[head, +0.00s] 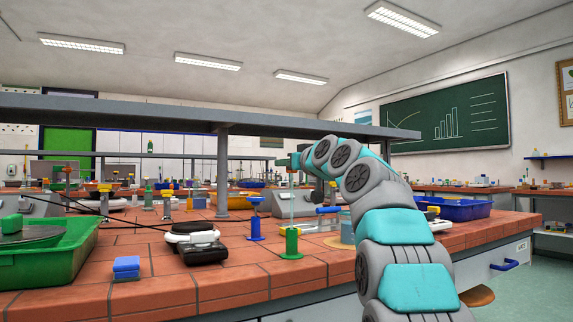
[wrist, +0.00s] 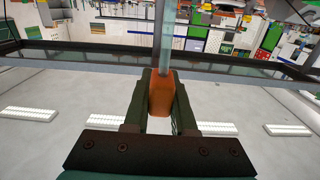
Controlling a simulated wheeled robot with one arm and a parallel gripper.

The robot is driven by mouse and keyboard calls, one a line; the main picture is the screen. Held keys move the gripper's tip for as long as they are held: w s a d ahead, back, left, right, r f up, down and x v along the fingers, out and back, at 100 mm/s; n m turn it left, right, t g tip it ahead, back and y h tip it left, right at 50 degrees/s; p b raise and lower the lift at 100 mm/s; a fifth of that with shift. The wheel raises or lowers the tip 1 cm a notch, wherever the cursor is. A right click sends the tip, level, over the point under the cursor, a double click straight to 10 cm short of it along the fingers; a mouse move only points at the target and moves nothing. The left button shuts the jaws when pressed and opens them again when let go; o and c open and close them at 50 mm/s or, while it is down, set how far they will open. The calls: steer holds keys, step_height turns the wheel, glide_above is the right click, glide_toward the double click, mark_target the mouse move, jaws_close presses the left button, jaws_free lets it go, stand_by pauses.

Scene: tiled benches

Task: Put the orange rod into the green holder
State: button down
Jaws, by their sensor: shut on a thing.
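My gripper (head: 296,160) is raised over the bench in the head view. In the wrist view my gripper (wrist: 160,100) is shut on the orange grip of the orange rod (wrist: 161,96), and a clear glassy shaft runs out from it past the top edge. In the head view the rod's thin pale shaft (head: 291,205) hangs close to upright below my gripper. The green holder (head: 291,243) stands on the tiles directly beneath, and the shaft's lower end meets its top in the picture. I cannot tell whether the tip is inside it or just behind or above.
A black and white device (head: 195,242), a blue block (head: 126,268) and a green tray (head: 70,268) lie further left. A grey shelf (head: 150,117) spans above the bench. Bare tiles lie in front.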

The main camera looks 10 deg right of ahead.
steer(key=shift+f+b, duration=2.3)
steer(key=shift+b, duration=0.1)
steer(key=c, duration=0.7)
jaws_free()
steer(key=shift+o, duration=0.2)
steer(key=shift+s, duration=0.1)
steer(key=b+v, duration=0.2)
steer(key=v, duration=0.5)
steer(key=shift+s, duration=0.25)
steer(key=shift+d+r, duration=0.1)
